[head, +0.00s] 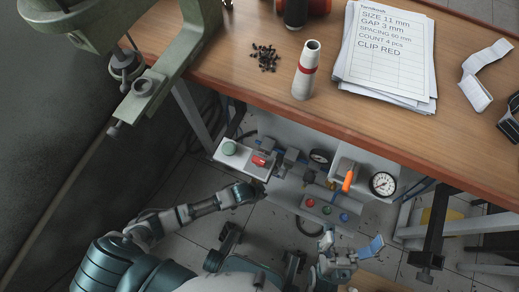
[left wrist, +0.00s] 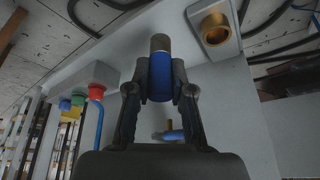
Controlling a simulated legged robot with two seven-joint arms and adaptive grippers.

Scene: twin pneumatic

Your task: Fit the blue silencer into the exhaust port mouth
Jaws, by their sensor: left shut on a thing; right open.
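In the left wrist view my left gripper (left wrist: 160,88) is shut on the blue silencer (left wrist: 161,88). The silencer has a blue body between the fingertips and a grey-brown end (left wrist: 160,42) pointing away from the gripper. The exhaust port mouth, a brass ring (left wrist: 215,29), sits on a pale block to the upper right of the silencer, apart from it in the picture. In the head view my left gripper (head: 257,189) is at the lower front of the pneumatic panel; I cannot make out the silencer there. My right gripper (head: 348,248) is open, lower right of the panel.
The pale panel (head: 290,185) carries gauges (head: 383,183), an orange handle (head: 348,181), a red switch (head: 262,160) and coloured buttons (head: 326,210). The wooden table (head: 220,70) overhangs it. Black hoses (left wrist: 270,20) run near the port. A blue tube (left wrist: 97,125) lies left of the gripper.

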